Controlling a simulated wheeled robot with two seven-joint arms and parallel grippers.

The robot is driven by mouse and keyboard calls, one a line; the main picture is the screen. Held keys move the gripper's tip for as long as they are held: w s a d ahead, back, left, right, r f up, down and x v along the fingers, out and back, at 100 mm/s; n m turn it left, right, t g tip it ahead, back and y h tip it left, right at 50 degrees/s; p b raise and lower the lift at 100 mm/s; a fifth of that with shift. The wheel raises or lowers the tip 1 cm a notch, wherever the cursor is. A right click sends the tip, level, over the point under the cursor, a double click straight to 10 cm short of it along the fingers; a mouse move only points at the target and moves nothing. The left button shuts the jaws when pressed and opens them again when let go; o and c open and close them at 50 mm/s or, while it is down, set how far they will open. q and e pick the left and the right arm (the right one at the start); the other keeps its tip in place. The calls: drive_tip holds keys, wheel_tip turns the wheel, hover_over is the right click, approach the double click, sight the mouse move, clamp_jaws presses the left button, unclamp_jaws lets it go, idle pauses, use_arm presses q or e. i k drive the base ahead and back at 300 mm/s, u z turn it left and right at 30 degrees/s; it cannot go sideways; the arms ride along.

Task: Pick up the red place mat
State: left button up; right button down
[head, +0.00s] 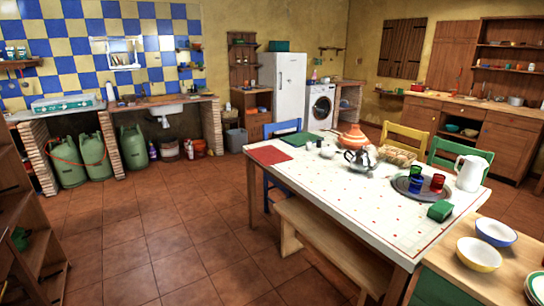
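Neither of my grippers shows in the head view.
On the table stand a teapot (361,159), an orange tagine (352,138), a tray (402,187) with coloured glasses and a white jug (471,172). A wooden bench (330,245) runs along the table's near side. The tiled floor (170,245) at left is clear.

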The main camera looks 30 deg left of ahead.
sight(269, 155)
drive_tip(key=u, duration=0.65)
drive_tip(key=i, duration=1.15)
drive_tip(key=u, duration=0.45)
drive_tip(key=i, duration=1.25)
drive_tip(key=z, duration=0.35)
